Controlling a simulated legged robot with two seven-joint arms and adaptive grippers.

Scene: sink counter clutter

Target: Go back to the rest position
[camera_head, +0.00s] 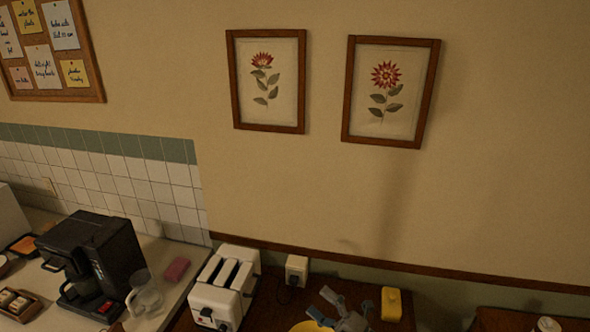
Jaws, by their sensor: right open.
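My right gripper (346,306) shows at the bottom edge of the head view, right of centre. Its grey-blue fingers are spread open and I see nothing between them. It is above the dark wooden surface (275,305), between a white toaster (226,287) and a yellow upright object (391,304). The rest of the right arm is mostly cut off by the frame. My left gripper is not in view.
A yellow rounded object (306,327) lies close by the right gripper. The wall with two framed flower pictures stands behind.

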